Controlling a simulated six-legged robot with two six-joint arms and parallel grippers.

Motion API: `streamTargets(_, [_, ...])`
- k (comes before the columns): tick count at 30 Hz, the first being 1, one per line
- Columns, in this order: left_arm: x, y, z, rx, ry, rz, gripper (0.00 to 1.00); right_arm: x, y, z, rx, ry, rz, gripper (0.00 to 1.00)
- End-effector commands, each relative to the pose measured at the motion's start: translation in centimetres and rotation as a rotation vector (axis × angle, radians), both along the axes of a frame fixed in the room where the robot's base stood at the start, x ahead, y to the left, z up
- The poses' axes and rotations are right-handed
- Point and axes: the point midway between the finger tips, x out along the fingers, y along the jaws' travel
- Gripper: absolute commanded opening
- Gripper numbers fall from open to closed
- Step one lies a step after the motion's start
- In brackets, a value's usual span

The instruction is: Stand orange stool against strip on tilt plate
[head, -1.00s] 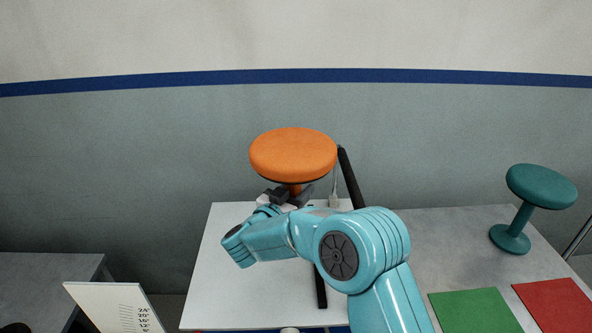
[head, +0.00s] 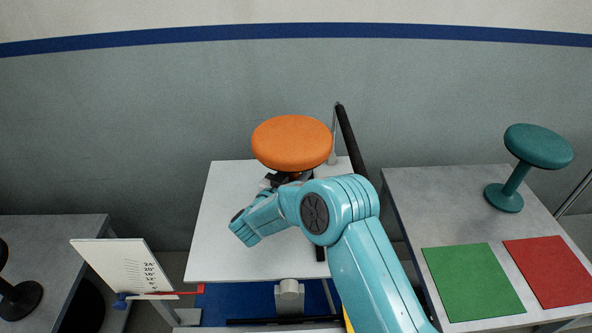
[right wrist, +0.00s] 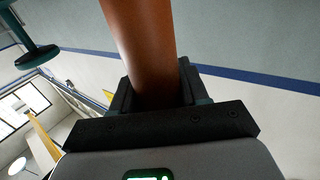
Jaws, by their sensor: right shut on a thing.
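The orange stool (head: 291,142) is over the back part of the white tilt plate (head: 222,205), seat up and roughly upright. My right gripper (head: 288,178) is shut on its stem, just below the seat. In the right wrist view the orange-brown stem (right wrist: 145,45) passes between the dark jaws (right wrist: 158,95). The stool's base is hidden behind my right arm, so I cannot tell whether it touches the plate. A black strip (head: 320,252) lies on the plate right of my gripper, partly covered by my arm. My left gripper is not in view.
A black bar (head: 351,145) rises at the plate's back right. A teal stool (head: 512,178) stands on the right table, behind green (head: 472,281) and red (head: 550,270) mats. An angle scale board (head: 118,268) and red pointer (head: 180,292) are at the front left.

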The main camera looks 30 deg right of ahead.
Motion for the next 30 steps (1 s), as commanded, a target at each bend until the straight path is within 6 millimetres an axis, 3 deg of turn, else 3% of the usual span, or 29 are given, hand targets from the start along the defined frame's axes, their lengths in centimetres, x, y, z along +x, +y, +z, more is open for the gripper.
streamTargets(2, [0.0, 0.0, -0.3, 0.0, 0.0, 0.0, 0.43, 0.1, 0.0, 0.0, -0.003, -0.006, 0.0, 0.0])
streamTargets(3, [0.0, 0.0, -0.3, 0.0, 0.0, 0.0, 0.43, 0.0, 0.0, -0.3, 0.0, 0.001, 0.0, 0.51])
streamTargets(5, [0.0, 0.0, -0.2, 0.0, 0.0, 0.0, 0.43, 0.0, 0.0, -0.2, 0.0, 0.001, 0.0, 0.7])
streamTargets(16, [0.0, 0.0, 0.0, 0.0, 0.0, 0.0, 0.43, -0.1, 0.2, 0.0, 0.0, 0.001, 0.002, 0.7])
streamTargets(30, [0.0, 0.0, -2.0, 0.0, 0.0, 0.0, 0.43, -4.9, 8.7, -0.1, 0.0, 0.001, 0.004, 0.7])
